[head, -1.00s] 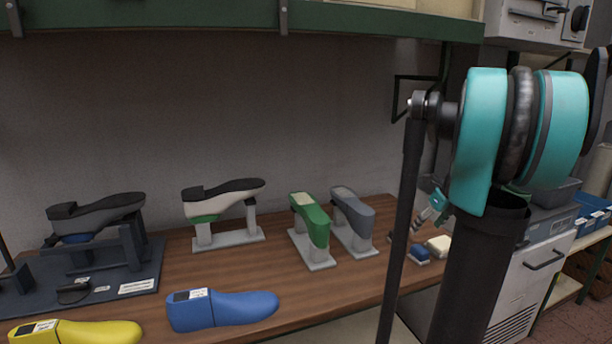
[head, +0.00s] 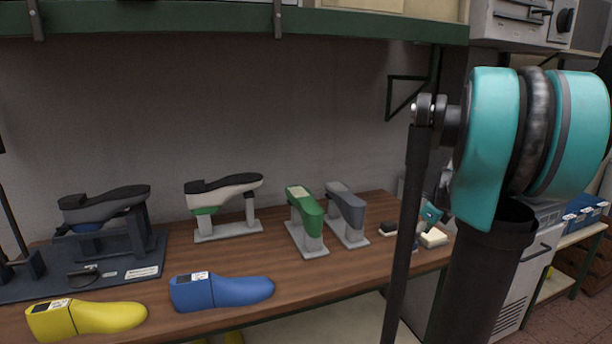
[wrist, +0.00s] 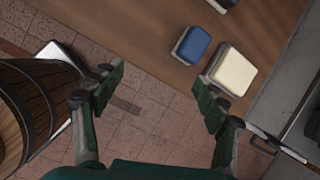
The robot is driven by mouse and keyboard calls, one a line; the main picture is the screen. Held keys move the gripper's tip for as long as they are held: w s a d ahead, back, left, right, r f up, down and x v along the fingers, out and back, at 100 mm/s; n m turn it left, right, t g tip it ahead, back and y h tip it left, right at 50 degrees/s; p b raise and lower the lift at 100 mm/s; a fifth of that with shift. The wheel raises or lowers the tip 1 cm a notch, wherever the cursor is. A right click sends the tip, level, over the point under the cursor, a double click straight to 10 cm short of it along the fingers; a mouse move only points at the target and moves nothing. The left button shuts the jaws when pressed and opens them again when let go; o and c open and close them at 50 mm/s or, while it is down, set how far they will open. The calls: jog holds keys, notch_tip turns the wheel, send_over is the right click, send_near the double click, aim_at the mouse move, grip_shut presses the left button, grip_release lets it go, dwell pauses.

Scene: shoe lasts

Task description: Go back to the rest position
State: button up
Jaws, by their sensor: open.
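My gripper (wrist: 159,80) is open and empty in the wrist view, its two green-grey fingers spread wide. Below it are the tiled floor and the edge of the wooden bench (wrist: 258,40). A blue block (wrist: 192,45) and a cream block (wrist: 232,72) lie on the bench, beyond the right finger and apart from it. In the head view my teal and black arm fills the right side. A small teal piece near the cream block (head: 434,238) may be part of my wrist; the fingers are not clear there.
The bench holds a yellow last (head: 95,318), a blue last (head: 222,291), a green last (head: 305,208) and a grey last (head: 346,205) on stands, and shoe-topped stands at left. A green shelf (head: 180,20) hangs above. A wooden barrel (wrist: 30,110) stands left in the wrist view.

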jog(key=s+a+f+n, duration=0.6)
jog(key=s+a+n, duration=0.2)
jog(key=n, duration=0.6)
jog(key=s+a+f+n+h, duration=0.1)
jog(key=s+a+f+n, duration=0.6)
jog(key=s+n, duration=0.5)
jog(key=shift+s+a+f+n, duration=0.25)
jog(key=shift+s+a+n, duration=0.1)
jog(key=shift+n, duration=0.55)
jog(key=shift+c, duration=0.6)
